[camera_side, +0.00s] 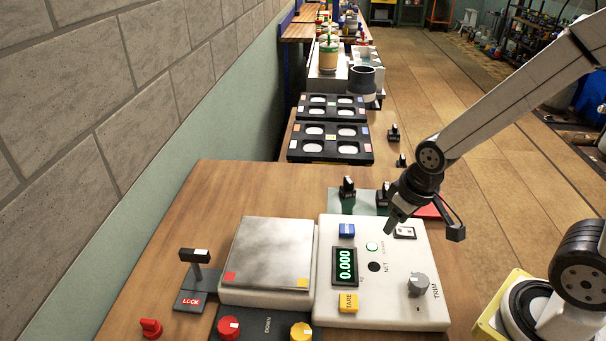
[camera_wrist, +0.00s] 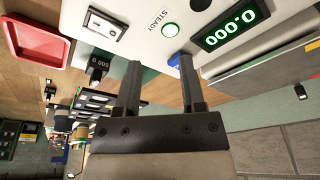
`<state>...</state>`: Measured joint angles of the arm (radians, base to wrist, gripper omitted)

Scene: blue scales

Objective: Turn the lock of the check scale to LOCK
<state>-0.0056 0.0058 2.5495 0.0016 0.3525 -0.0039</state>
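The check scale has a silver weighing plate (camera_side: 268,250) and a white console (camera_side: 385,300) with a green display (camera_side: 345,264) reading 0.000. The lock (camera_side: 196,262) is a black handle with a white end on a short post, left of the plate. Its grey base carries a red label that seems to read LOCK. My gripper (camera_side: 391,226) is over the far part of the console, well right of the lock. In the wrist view my gripper (camera_wrist: 160,68) has its fingers apart with nothing between them.
The console carries a blue button (camera_side: 347,230), a yellow TARE button (camera_side: 348,303), a TRIM knob (camera_side: 418,285) and a rocker switch (camera_side: 404,233). Red (camera_side: 228,328) and yellow (camera_side: 301,331) knobs stand in front. Black weights (camera_side: 347,187) stand behind. A red tray (camera_wrist: 38,42) shows in the wrist view.

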